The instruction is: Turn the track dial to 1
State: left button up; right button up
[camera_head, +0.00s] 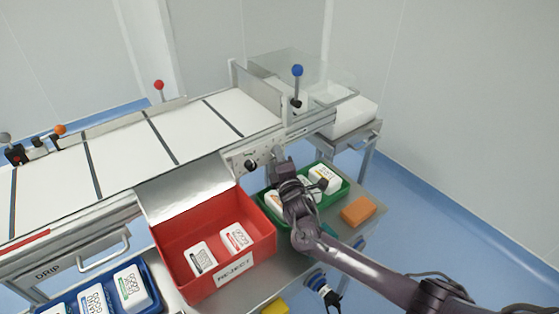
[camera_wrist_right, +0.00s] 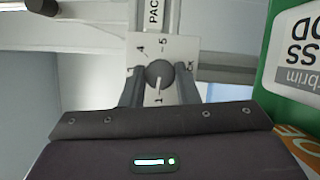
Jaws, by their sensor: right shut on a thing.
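The track dial (camera_wrist_right: 160,73) is a round grey knob on a small white plate (camera_wrist_right: 148,46) marked 4, 5 and 1 in the right wrist view. Its white pointer line points down at the 1. My right gripper (camera_wrist_right: 160,78) has one finger on each side of the knob and is shut on it. In the head view my right gripper (camera_head: 279,158) reaches the front rail of the conveyor and hides the dial. My left gripper is not in view.
A black knob (camera_head: 251,165) sits on a panel left of my right gripper. Below are a red reject bin (camera_head: 196,283) and a green crate (camera_head: 344,190) holding white packs. An orange block (camera_head: 358,210) lies to the right. A blue-topped lever (camera_head: 297,71) stands behind.

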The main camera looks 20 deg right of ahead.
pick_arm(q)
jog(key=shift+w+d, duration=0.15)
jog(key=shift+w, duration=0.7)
pick_arm(e)
jog(key=shift+f+n+t, duration=0.15)
jog(key=shift+n+t, duration=0.15)
jog(key=shift+n, duration=0.4)
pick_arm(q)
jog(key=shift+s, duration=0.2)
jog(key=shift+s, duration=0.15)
pick_arm(e)
jog(key=o, duration=1)
